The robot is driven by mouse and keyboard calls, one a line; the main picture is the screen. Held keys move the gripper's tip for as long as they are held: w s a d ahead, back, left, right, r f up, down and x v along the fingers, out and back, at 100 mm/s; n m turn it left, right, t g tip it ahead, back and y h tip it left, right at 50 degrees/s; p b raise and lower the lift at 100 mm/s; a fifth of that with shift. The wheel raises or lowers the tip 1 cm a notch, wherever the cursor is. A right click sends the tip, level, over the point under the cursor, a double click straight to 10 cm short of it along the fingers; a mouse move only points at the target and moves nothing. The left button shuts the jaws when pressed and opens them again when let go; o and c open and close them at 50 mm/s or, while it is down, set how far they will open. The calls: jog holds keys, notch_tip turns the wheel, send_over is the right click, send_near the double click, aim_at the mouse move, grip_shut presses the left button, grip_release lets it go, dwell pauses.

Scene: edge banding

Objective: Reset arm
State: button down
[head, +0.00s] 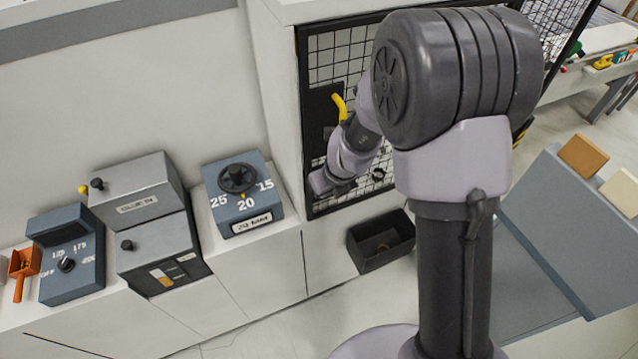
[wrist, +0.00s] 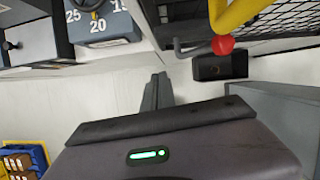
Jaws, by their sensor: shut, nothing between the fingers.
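My arm stands in the right half of the head view, in front of a black mesh door (head: 346,57). Its wrist reaches down beside the door, and the fingertips cannot be made out there. In the wrist view my gripper (wrist: 160,80) points up the picture over pale floor. Its two dark fingers lie together with nothing between them. A green light glows on its housing. The door's yellow handle (head: 340,106) is just left of my forearm; a yellow bar (wrist: 238,14) also shows at the top of the wrist view, with a red ball (wrist: 222,45) below it.
A 20-marked dial box (head: 243,195), a grey GLUE IN unit (head: 135,189) and another dial box (head: 72,262) stand on the left counter. An open black bin (head: 381,240) sits below the door. A sloped grey panel (head: 570,220) with blocks stands right.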

jog(key=s+d+f+n+b, duration=0.1)
jog(key=s+f+n+b, duration=0.2)
jog(key=s+n+b, duration=0.5)
jog(key=s+d+f+n+t+b, duration=0.1)
jog(key=s+f+n+b, duration=0.3)
jog(key=s+n+b, duration=0.5)
jog(key=s+d+f+n+t+b, duration=0.1)
jog(key=s+f+n+b, duration=0.2)
jog(key=s+n+b, duration=0.6)
jog(key=b, duration=0.9)
jog(key=shift+d+f+n, duration=0.25)
jog(key=shift+f+n, duration=0.15)
